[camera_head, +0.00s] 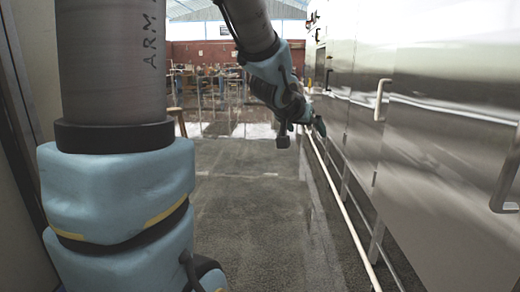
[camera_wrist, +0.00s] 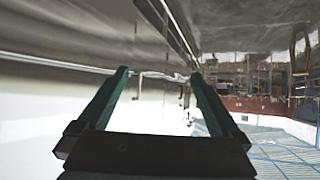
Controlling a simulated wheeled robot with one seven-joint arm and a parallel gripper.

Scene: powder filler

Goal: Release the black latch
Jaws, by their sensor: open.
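The steel machine (camera_head: 440,130) fills the right side of the head view. I cannot clearly make out the black latch. A small dark fitting (camera_head: 328,78) on the far panels is too small to identify. My gripper (camera_head: 318,127) is at the end of my arm, low beside the far panels; contact cannot be told. In the wrist view, my gripper (camera_wrist: 159,73) is open, with two teal fingers apart and nothing held. A thin, blurred bar (camera_wrist: 165,76) and small dark marks (camera_wrist: 186,96) appear beyond and between the fingers on the pale panel.
A white rail (camera_head: 340,200) runs along the machine's foot. Large door handles (camera_head: 381,100) stick out from the nearer panels. The grey floor (camera_head: 250,220) between is clear. A stool (camera_head: 177,118) and cluttered benches stand farther back.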

